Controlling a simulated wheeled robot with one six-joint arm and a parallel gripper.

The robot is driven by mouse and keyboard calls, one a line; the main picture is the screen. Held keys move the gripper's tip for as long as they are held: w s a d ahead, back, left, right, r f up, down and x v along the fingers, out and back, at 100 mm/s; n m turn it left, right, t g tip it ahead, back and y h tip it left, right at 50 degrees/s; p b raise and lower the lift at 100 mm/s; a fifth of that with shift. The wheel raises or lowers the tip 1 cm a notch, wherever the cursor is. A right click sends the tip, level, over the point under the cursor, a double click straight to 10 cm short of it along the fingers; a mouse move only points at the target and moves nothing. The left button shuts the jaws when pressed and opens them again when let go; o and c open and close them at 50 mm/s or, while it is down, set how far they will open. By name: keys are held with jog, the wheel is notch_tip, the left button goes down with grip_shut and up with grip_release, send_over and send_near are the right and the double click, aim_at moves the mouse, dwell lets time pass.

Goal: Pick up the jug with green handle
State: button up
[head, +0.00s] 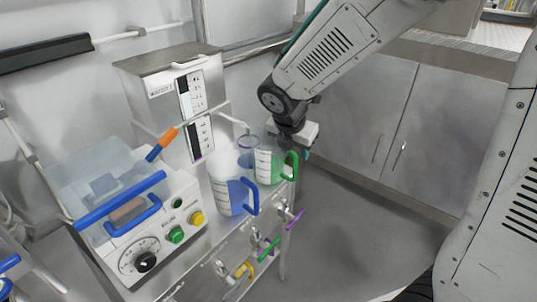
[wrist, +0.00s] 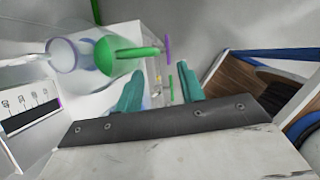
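The jug with green handle (head: 264,165) is a clear, marked jug with green in its lower part. It stands upright near the right end of the steel bench, its green handle (head: 293,165) facing right. My gripper (head: 305,153) is beside the handle at the jug's right rear, partly hidden by the arm. In the wrist view, the jug (wrist: 101,55) and its handle (wrist: 150,52) lie beyond the fingers, to the upper left. The teal fingers (wrist: 160,90) are apart with nothing seen between them. I cannot tell whether either finger touches the handle.
A jug with blue handle (head: 228,190) stands close at the left front, and a clear vessel (head: 247,150) behind. A machine with a blue-edged lid (head: 165,225) fills the bench's left. Coloured valve handles (head: 268,248) project from the front. Floor (head: 340,225) on the right is clear.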

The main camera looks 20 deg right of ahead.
aim_at(295, 162)
jog(key=shift+n, duration=0.5)
jog(key=x, duration=0.5)
jog(key=w+x, duration=0.1)
jog(key=x, duration=0.2)
jog(key=shift+a+f, duration=0.25)
jog(key=shift+a, duration=0.1)
grip_shut()
